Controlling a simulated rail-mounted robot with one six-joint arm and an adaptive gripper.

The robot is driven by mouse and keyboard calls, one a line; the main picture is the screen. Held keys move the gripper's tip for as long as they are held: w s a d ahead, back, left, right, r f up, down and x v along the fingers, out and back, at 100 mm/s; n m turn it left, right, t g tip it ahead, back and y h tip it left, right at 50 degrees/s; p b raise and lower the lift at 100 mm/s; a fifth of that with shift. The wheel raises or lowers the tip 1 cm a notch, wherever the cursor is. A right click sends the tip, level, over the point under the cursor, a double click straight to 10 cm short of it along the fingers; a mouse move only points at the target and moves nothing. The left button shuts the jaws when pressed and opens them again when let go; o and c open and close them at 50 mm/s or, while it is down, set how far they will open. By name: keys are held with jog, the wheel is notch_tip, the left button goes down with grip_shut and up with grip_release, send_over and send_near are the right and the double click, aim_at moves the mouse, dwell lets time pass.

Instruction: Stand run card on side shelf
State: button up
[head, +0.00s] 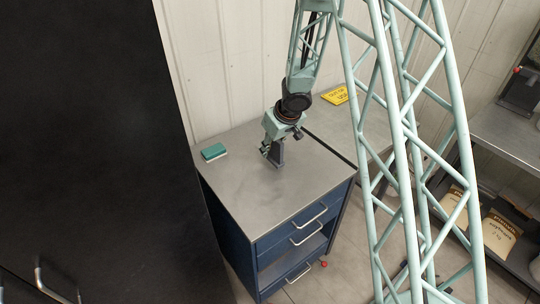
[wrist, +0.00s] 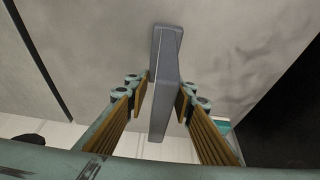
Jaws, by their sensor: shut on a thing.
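My gripper (head: 272,149) is over the metal top of the blue drawer cabinet (head: 245,190), pointing down. It is shut on a narrow grey piece (head: 277,154) with a wider foot, held upright on or just above the top; I cannot tell if it touches. In the wrist view the grey piece (wrist: 163,75) lies between the two brown finger pads. It may be the run card seen edge-on; no writing shows on it. The side shelf cannot be told for certain; a grey shelf unit (head: 508,137) stands at the right.
A teal block (head: 213,151) lies at the cabinet top's left edge. A yellow sign (head: 336,95) lies on the surface behind, beyond a dark gap. Labelled bags (head: 498,236) sit on the right unit's lower level. A dark panel (head: 90,150) fills the left. The cabinet top's front is clear.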

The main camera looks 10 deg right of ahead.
aim_at(270, 155)
jog(key=shift+f+b, duration=1.75)
jog(key=shift+f, duration=0.15)
jog(key=o, duration=0.9)
jog(key=shift+r, duration=0.2)
jog(key=shift+p+v, duration=1.6)
jog(key=shift+v, duration=0.9)
jog(key=shift+p+v, duration=2.1)
jog(key=shift+v, duration=1.35)
jog(key=shift+r, duration=0.1)
